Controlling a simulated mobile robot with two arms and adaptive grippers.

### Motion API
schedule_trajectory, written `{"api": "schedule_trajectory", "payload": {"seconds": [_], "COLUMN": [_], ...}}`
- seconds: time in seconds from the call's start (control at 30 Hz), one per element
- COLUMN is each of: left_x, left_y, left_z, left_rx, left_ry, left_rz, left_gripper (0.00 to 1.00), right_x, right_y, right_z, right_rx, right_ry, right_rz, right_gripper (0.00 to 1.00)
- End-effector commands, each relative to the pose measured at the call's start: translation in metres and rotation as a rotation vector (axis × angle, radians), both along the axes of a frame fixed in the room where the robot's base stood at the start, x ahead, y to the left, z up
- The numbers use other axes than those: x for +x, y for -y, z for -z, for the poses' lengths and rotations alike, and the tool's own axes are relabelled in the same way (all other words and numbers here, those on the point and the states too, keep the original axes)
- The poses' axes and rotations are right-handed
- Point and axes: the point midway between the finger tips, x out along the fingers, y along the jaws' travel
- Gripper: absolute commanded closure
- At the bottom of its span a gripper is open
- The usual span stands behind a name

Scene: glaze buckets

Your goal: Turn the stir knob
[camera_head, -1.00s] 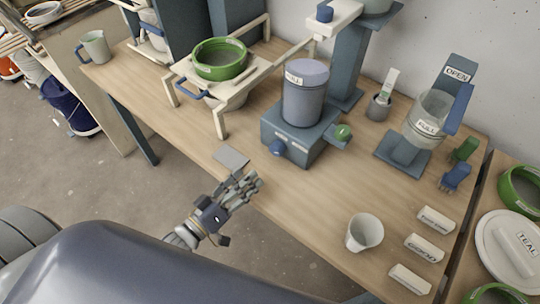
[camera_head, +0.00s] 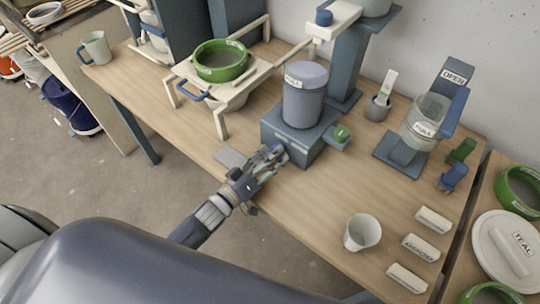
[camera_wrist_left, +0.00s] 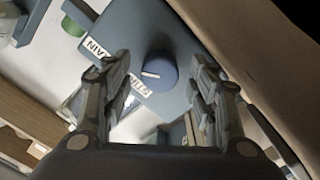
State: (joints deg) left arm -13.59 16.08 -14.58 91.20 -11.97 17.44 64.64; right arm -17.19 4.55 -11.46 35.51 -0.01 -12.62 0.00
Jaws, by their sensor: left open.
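The stir knob is a round blue-grey knob (camera_wrist_left: 158,70) with a white pointer line, on the front of a blue-grey machine base (camera_head: 298,135). In the left wrist view it sits between my finger tips but a little beyond them, and a partly hidden label is beside it. In the head view my left gripper (camera_head: 272,156) is open in front of the base and largely covers the knob. A blue-grey bucket (camera_head: 304,92) with a white label stands on the base. A green knob (camera_head: 342,133) is on the base's right side. My right gripper is not in view.
A white cup (camera_head: 362,232) stands near the front edge, with several white label blocks (camera_head: 420,247) to its right. A wooden stand with a green-rimmed sieve (camera_head: 220,60) is at the left. A holder with a FULL cup (camera_head: 426,118) is at the back right.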

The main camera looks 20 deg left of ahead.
Motion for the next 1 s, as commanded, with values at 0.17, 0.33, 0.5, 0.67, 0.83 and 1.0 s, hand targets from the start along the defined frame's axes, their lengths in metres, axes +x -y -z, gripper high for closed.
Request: {"api": "schedule_trajectory", "payload": {"seconds": [0.17, 0.33, 0.5, 0.67, 0.83, 1.0], "left_x": [-0.0002, -0.0003, -0.0003, -0.0003, -0.0003, -0.0004], "left_y": [0.0000, -0.0001, -0.0001, -0.0002, -0.0002, -0.0002], "left_z": [0.0001, 0.0001, 0.0001, -0.0001, -0.0001, -0.0002], "left_rx": [0.000, 0.000, 0.001, 0.022, 0.088, 0.205], "left_ry": [0.000, 0.000, 0.000, 0.007, 0.031, 0.072], "left_rz": [0.000, 0.000, 0.000, 0.000, 0.000, -0.001], "left_gripper": [0.55, 0.91, 0.91, 0.91, 0.91, 0.91], "right_x": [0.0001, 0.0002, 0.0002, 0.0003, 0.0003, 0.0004], "right_y": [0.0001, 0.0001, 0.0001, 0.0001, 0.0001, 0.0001], "right_z": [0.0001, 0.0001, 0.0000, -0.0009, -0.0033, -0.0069], "right_rx": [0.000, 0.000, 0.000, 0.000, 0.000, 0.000], "right_ry": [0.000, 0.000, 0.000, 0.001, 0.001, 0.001], "right_rz": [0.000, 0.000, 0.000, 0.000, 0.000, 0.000], "right_gripper": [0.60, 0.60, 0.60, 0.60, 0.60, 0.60]}}
